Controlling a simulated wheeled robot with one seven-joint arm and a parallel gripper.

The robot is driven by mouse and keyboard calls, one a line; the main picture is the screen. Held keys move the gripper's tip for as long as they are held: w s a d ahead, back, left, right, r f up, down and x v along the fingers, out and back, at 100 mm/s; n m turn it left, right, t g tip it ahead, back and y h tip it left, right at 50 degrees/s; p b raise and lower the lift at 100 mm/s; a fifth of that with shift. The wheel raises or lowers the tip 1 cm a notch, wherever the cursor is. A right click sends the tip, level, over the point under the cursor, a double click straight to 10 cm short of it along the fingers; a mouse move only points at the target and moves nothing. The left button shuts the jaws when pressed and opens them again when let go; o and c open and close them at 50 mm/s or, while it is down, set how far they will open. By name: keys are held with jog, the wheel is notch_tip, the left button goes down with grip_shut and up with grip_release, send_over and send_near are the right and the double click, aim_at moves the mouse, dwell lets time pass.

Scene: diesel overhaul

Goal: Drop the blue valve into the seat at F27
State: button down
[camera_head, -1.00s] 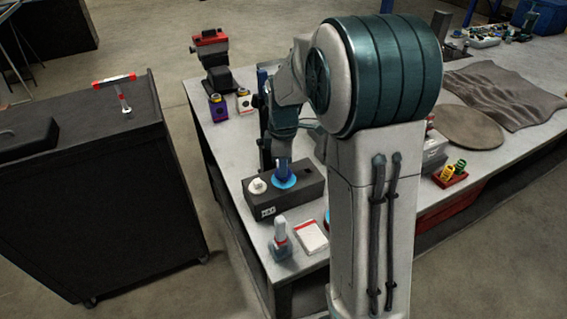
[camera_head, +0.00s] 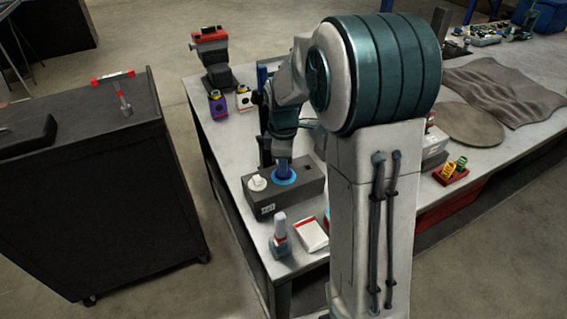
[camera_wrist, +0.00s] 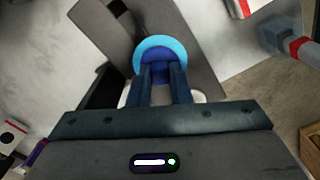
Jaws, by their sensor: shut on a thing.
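My gripper (camera_wrist: 161,80) is shut on the blue valve (camera_wrist: 156,57), and its fingers cover part of it. A light blue ring (camera_wrist: 161,43) surrounds the valve in the wrist view. In the head view my gripper (camera_head: 283,165) points down over the top of a dark grey block (camera_head: 303,190), with the light blue ring (camera_head: 285,178) around the blue part. I cannot tell how deep the valve sits in the block. No F27 marking is readable; a label on the block's front is too small to read.
A white round piece (camera_head: 257,183) stands on the block just left of my gripper. A grey bottle-like item (camera_head: 280,238) and a white-and-red box (camera_head: 311,235) lie in front of the block. A red-topped device (camera_head: 211,55) stands at the back left.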

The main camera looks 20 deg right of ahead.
jog(key=shift+f, duration=0.2)
jog(key=c, duration=0.9)
grip_release()
jog(key=shift+o, duration=0.2)
jog(key=shift+r+p, duration=2.75)
jog(key=shift+r, duration=1.3)
